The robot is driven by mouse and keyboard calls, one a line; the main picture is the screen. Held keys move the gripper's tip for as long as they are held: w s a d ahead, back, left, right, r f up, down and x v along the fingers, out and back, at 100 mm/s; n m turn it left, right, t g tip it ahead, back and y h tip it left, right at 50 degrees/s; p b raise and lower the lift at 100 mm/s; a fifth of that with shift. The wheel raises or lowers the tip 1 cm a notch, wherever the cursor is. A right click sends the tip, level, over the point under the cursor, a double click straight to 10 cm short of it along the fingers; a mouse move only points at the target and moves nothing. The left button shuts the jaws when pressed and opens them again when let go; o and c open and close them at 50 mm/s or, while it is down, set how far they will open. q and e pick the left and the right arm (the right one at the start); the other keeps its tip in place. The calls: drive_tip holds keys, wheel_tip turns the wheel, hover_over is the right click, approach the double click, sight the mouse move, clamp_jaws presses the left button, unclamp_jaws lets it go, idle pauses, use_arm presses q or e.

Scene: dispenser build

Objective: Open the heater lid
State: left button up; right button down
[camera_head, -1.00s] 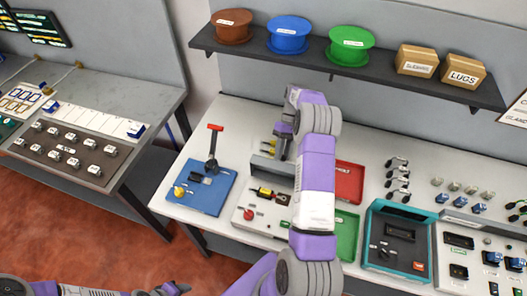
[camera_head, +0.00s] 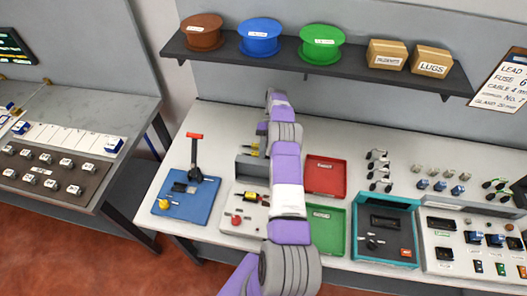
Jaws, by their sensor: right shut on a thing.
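The heater appears to be the low grey box (camera_head: 251,168) at the back of a white base with a red knob (camera_head: 236,219). My right arm reaches over the bench and covers its right side. My right gripper (camera_head: 262,148) is at the top back of this box, shut on what appears to be the heater lid. The fingertips and most of the lid are hidden, so I cannot tell the lid's angle. Yellow parts (camera_head: 250,152) show beside the gripper. My left gripper is out of view.
A blue plate with a red-handled lever (camera_head: 190,207) stands left of the heater. Red (camera_head: 325,176) and green (camera_head: 327,228) trays and a teal-edged case (camera_head: 386,203) lie to the right. A dark shelf (camera_head: 310,68) with spools and boxes hangs above.

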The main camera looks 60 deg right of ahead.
drive_tip(key=shift+s+f, duration=0.4)
drive_tip(key=shift+f, duration=0.45)
drive_tip(key=c, duration=1.2)
unclamp_jaws()
drive_tip(key=o, duration=0.4)
drive_tip(key=shift+s+d, duration=0.1)
drive_tip(key=shift+d, duration=0.05)
drive_tip(key=shift+c, duration=0.2)
drive_tip(key=shift+w+a, duration=0.2)
drive_tip(key=shift+a, duration=0.05)
drive_tip(key=shift+w+r, duration=0.1)
drive_tip(key=shift+r, duration=0.2)
